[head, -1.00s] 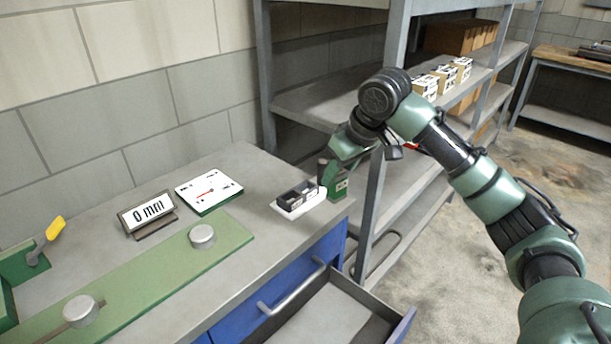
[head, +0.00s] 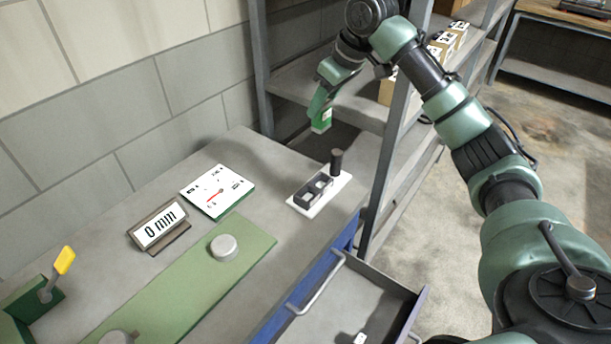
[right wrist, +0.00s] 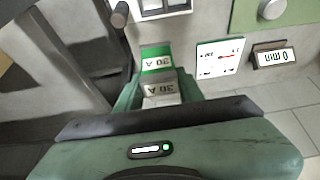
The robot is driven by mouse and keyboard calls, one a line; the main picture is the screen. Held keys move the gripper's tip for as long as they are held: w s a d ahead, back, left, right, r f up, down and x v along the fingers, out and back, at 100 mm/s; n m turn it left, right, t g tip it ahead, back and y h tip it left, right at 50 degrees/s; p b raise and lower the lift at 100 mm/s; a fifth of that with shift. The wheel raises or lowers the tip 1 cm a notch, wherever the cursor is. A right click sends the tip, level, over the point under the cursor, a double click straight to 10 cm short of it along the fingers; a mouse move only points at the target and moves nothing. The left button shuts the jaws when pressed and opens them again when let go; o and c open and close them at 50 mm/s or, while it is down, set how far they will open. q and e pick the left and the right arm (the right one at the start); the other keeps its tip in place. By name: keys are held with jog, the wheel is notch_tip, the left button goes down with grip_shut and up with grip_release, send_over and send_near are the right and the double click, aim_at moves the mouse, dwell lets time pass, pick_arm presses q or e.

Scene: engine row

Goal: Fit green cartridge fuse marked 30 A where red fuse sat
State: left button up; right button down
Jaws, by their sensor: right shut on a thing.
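My right gripper (head: 321,112) is shut on the green fuse (head: 321,122) and holds it in the air above the far end of the bench. In the right wrist view the fuse (right wrist: 157,64) shows green with white bands marked 30 A. The fuse holder (head: 302,197), black clips on a white base, sits on the bench below and in front of the gripper, apart from the fuse. No red fuse can be made out. My left gripper is not in view.
A black upright post (head: 336,162) stands at the holder's far end. A dial plate (head: 218,190) and a 0 mm display (head: 159,226) are left of it. The drawer (head: 375,290) is open, with a small white thing inside. A shelf rack (head: 400,130) stands close behind.

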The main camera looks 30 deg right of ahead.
jog(key=f+p, duration=0.1)
jog(key=f, duration=0.5)
jog(key=f+p, duration=0.1)
jog(key=f, duration=0.6)
jog(key=f+p, duration=0.1)
jog(key=f, duration=0.5)
jog(key=shift+s+d+f, duration=0.15)
jog(key=shift+s+f, duration=0.15)
jog(key=shift+f, duration=0.15)
jog(key=c, duration=0.9)
grip_release()
jog(key=b+v, duration=0.1)
jog(key=v, duration=1.1)
jog(key=shift+b, duration=0.35)
jog(key=shift+s, duration=0.1)
